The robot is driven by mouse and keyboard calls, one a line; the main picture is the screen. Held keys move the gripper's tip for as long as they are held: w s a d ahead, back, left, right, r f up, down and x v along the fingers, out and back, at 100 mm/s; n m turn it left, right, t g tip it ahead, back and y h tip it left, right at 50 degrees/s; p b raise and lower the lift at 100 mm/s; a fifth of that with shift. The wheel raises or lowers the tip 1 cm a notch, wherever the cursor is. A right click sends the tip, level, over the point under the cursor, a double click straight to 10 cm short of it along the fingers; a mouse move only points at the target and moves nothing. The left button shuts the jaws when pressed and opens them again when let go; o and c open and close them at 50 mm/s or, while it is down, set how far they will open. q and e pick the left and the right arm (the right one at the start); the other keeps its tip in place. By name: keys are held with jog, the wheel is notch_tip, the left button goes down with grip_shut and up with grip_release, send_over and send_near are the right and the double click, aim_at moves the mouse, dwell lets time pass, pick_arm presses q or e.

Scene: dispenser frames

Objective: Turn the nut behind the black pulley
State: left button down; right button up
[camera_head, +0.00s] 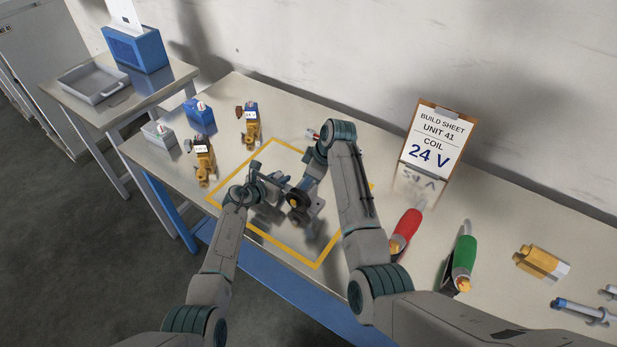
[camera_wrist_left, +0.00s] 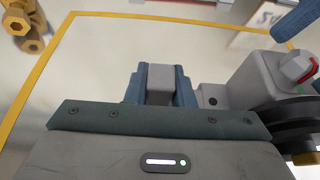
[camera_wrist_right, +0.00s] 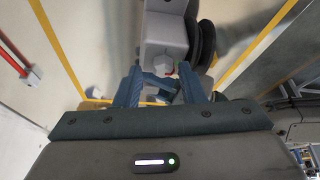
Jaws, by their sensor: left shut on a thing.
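The grey dispenser unit (camera_head: 313,208) stands inside the yellow outline, with the black pulley (camera_head: 293,200) and its brass centre on one side. The pulley also shows in the left wrist view (camera_wrist_left: 292,135) and right wrist view (camera_wrist_right: 203,45). A light nut with a red mark (camera_wrist_left: 298,68) sits on the grey housing (camera_wrist_left: 262,82) by the pulley; it also shows in the right wrist view (camera_wrist_right: 166,67). My left gripper (camera_head: 262,183) is shut on a grey block (camera_wrist_left: 160,82) beside the housing. My right gripper (camera_wrist_right: 160,88) is open, its fingers spread with the nut between or just beyond their tips; contact is unclear.
Two brass valves with coils (camera_head: 204,160) (camera_head: 250,124) and two small boxes (camera_head: 198,111) (camera_head: 158,134) stand at left. A build-sheet board (camera_head: 435,140) stands behind. Red (camera_head: 406,232) and green (camera_head: 462,258) tools and a brass part (camera_head: 541,262) lie at right.

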jog(key=v, duration=0.8)
dwell(0.4)
pick_arm(q)
jog(key=c, duration=1.2)
grip_release()
jog(key=shift+o, duration=0.2)
